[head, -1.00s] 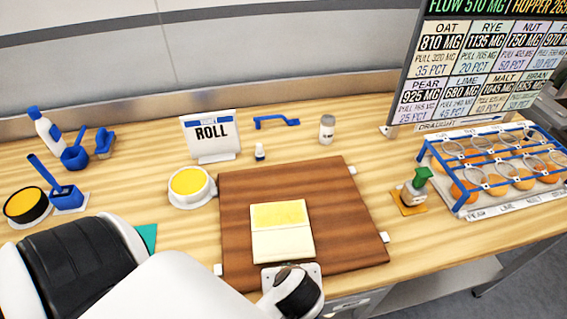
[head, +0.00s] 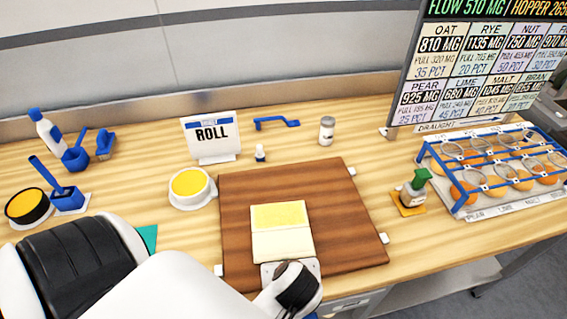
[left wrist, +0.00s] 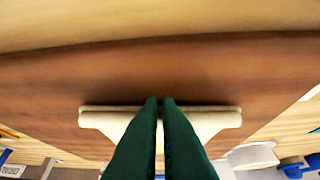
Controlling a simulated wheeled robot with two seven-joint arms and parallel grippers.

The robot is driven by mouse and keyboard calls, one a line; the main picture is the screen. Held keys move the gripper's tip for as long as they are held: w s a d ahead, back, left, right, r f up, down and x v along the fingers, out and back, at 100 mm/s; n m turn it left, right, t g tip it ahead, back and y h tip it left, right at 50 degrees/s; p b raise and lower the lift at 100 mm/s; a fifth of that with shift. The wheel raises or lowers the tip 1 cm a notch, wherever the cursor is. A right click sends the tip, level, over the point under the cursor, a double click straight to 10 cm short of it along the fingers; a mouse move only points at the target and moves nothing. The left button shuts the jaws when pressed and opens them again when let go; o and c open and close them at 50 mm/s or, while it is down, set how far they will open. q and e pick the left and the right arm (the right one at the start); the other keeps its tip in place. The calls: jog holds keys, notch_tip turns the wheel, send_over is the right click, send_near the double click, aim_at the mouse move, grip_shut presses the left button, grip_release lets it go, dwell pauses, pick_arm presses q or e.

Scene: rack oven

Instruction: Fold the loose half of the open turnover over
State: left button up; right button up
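The open turnover (head: 282,243) lies on the brown board, with a yellow far half and a pale, bare near half. It looks flat in the head view. My left gripper is hidden under my own wrist at the turnover's near edge in the head view. In the left wrist view its green fingers (left wrist: 160,100) are close together, with a narrow gap between them. Their tips overlap the pale edge of the turnover (left wrist: 102,121). I cannot tell whether dough is pinched between them. My right gripper is not in view.
The brown board (head: 345,220) has bare room right of the turnover. A white bowl of yellow contents (head: 189,182) stands at its left edge. A blue rack (head: 495,165) is at right.

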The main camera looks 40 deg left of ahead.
pick_arm(q)
jog(key=shift+w+a+r, duration=0.1)
jog(key=shift+r, duration=0.3)
jog(key=shift+r+p, duration=0.15)
jog(key=shift+p, duration=0.2)
jog(key=shift+w+a+r+p, duration=0.15)
jog(key=shift+r+p, duration=0.25)
jog(key=shift+r, duration=0.05)
jog(key=shift+w+a+r+p, duration=0.15)
jog(key=shift+w+r+p, duration=0.05)
jog(key=shift+r+p, duration=0.25)
jog(key=shift+r, duration=0.1)
jog(key=shift+w, duration=0.1)
dwell(0.3)
